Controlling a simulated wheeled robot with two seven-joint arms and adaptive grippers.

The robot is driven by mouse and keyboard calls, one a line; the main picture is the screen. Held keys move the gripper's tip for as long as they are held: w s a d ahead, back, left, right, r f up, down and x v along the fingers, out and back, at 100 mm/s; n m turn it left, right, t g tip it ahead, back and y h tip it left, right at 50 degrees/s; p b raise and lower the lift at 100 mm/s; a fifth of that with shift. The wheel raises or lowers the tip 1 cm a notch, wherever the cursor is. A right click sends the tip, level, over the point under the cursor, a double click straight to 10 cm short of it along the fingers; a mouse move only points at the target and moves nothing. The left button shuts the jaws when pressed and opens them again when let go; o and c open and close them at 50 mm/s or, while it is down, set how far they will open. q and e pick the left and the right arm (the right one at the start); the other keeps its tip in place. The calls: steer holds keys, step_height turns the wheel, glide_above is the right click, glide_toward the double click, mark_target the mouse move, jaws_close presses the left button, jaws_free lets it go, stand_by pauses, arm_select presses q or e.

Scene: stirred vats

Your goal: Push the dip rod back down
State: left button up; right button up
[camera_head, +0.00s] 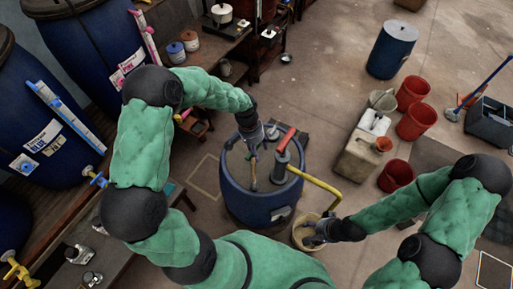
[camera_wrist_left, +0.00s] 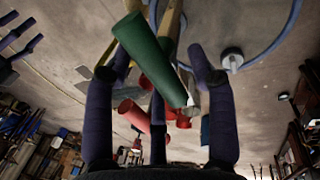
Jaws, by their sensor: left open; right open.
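A blue vat (camera_head: 234,205) stands in the middle of the head view. A thin brownish rod (camera_head: 253,178) stands in its opening, below my left gripper (camera_head: 254,150); I cannot tell for sure that it is the dip rod. In the left wrist view, a green cylinder (camera_wrist_left: 150,62) lies across the space between the open fingers of my left gripper (camera_wrist_left: 160,58). Whether the fingers touch it is unclear. My right gripper (camera_head: 312,236) is open at a pale bucket (camera_head: 302,229) right of the vat; its fingertips are hard to see.
A grey cylinder (camera_head: 281,160) with a red handle (camera_head: 286,139) rises from the vat beside my left gripper. A yellow pipe (camera_head: 318,182) runs from the vat towards the bucket. A beige jerrycan (camera_head: 357,156) and red buckets (camera_head: 396,175) stand to the right. Blue drums (camera_head: 92,45) line the left.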

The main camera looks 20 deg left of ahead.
arm_select(q)
jaws_close()
steer(key=shift+f, duration=0.15)
step_height(320, 180, down, 30)
steer(key=b, duration=2.2)
steer(key=shift+s, duration=0.15)
steer(key=shift+s+d+f, duration=0.1)
steer(key=shift+f, duration=0.05)
